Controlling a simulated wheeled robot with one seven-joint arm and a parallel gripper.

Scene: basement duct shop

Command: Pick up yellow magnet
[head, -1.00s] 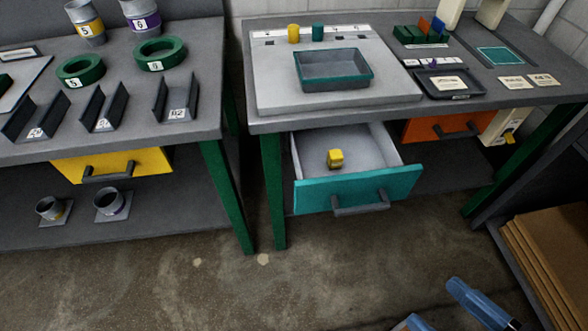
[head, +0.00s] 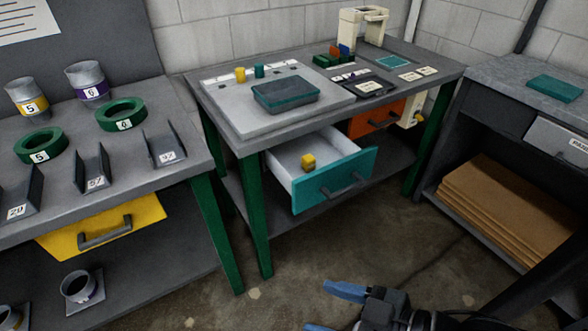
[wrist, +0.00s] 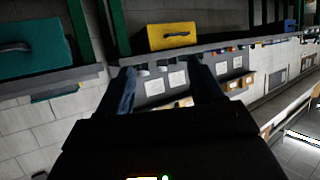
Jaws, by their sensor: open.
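A yellow cylinder (head: 240,75) stands at the back of the grey board on that bench, beside a teal cylinder (head: 259,71). I cannot tell from looks which yellow piece is the magnet. My gripper (head: 332,309), with blue fingers, is open and empty at the bottom of the head view, over the floor and well apart from the drawer. Its spread fingers also show in the wrist view (wrist: 165,90).
A teal-grey tray (head: 286,93) sits on the board. An orange drawer (head: 376,118) is right of the teal one. The left bench has a yellow drawer (head: 102,228), green rings and channels. Stacked brown sheets (head: 508,205) lie on the right shelf. Floor before the drawer is clear.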

